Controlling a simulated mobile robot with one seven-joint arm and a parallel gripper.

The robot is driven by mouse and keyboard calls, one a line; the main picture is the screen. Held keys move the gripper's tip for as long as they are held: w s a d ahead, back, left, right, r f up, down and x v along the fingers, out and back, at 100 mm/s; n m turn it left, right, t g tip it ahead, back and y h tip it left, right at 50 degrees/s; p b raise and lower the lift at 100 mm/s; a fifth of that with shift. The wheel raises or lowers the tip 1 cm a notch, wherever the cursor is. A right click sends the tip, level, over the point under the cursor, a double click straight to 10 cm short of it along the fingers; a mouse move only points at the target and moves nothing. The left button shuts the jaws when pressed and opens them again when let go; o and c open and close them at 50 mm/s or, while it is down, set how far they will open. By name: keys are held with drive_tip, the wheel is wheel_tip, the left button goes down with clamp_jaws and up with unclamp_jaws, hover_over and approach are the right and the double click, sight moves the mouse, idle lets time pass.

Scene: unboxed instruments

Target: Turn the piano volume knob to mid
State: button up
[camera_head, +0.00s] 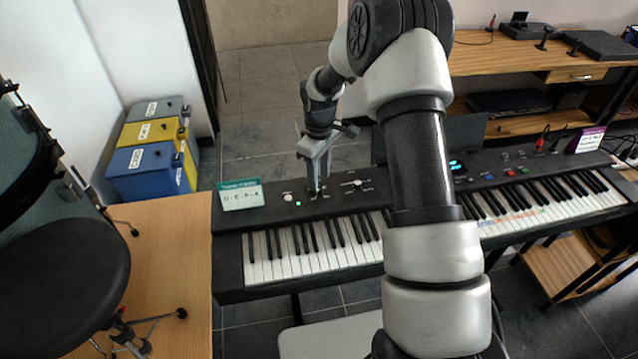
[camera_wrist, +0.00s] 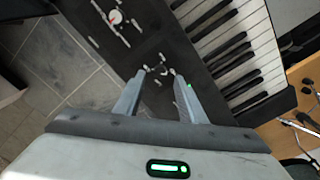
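The black piano (camera_head: 228,262) lies across the middle of the head view. My gripper (camera_head: 318,191) points down over the left part of its control panel. In the wrist view its two fingers (camera_wrist: 160,76) are apart, with a small dark spot and pale marks (camera_wrist: 162,70) between the tips. I cannot tell whether this is the volume knob or whether the fingers touch the panel. A white round knob (camera_head: 358,183) lies right of my gripper; a white knob with a red mark shows in the wrist view (camera_wrist: 115,17). Another pale knob (camera_head: 288,196) lies left of my gripper. Knob labels are unreadable.
A green-and-white card (camera_head: 241,194) stands at the piano's left end. A drum (camera_head: 62,270) and wooden table (camera_head: 175,240) are at left. Stacked boxes (camera_head: 150,160) stand behind. My arm hides the piano's middle.

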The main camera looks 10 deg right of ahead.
sight(319, 191)
drive_tip(key=shift+f, duration=1.9)
clamp_jaws()
